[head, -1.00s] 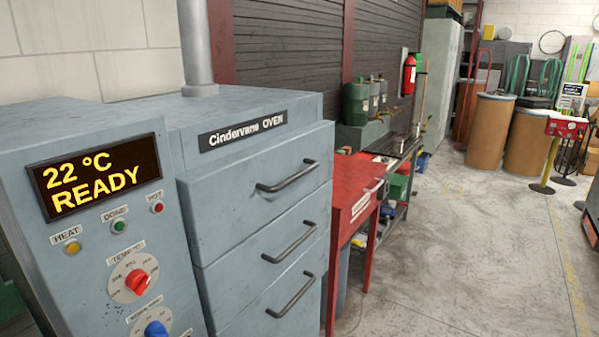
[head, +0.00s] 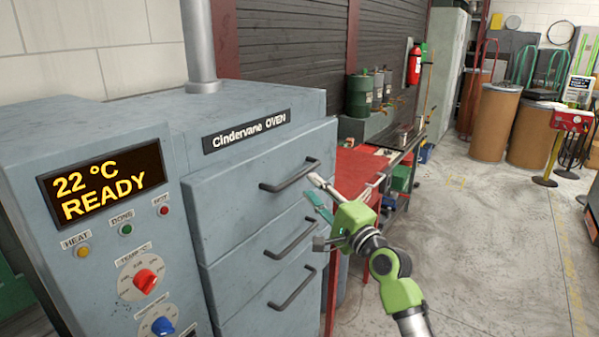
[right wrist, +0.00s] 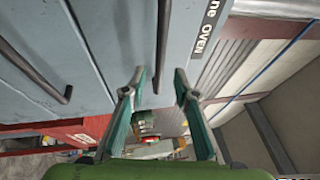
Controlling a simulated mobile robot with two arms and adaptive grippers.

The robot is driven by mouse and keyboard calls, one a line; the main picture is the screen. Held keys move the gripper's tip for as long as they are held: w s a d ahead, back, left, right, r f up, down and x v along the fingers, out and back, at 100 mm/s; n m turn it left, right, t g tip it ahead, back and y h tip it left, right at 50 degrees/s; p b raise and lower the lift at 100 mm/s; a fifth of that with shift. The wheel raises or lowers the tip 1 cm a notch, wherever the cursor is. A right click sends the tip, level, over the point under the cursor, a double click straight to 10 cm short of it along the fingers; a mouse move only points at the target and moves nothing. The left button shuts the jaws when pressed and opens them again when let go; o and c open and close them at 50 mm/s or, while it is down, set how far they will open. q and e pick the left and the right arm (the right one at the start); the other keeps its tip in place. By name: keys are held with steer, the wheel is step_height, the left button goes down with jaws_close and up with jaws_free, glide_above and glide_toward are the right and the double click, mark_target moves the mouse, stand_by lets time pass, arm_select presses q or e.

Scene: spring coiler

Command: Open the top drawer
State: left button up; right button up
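The top drawer (head: 235,195) of the grey oven is closed, its front level with the drawers below. Its dark bar handle (head: 288,175) also shows in the right wrist view (right wrist: 163,45). My right gripper (head: 312,187) is just right of the handle's right end in the head view. In the right wrist view its two teal fingers (right wrist: 158,76) are apart, and the handle's end appears between the tips. I cannot tell whether either finger touches it. My left gripper is not in view.
Two more drawers with bar handles (head: 291,238) sit below. The oven's control panel (head: 110,190) is at the left. A red workbench (head: 352,172) stands just beyond the oven, behind my right gripper. The concrete floor (head: 470,240) at the right is mostly clear.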

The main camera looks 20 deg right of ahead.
mark_target(300, 175)
steer(key=x, duration=0.7)
steer(key=shift+w+p, duration=0.2)
steer(key=shift+p, duration=0.15)
jaws_close()
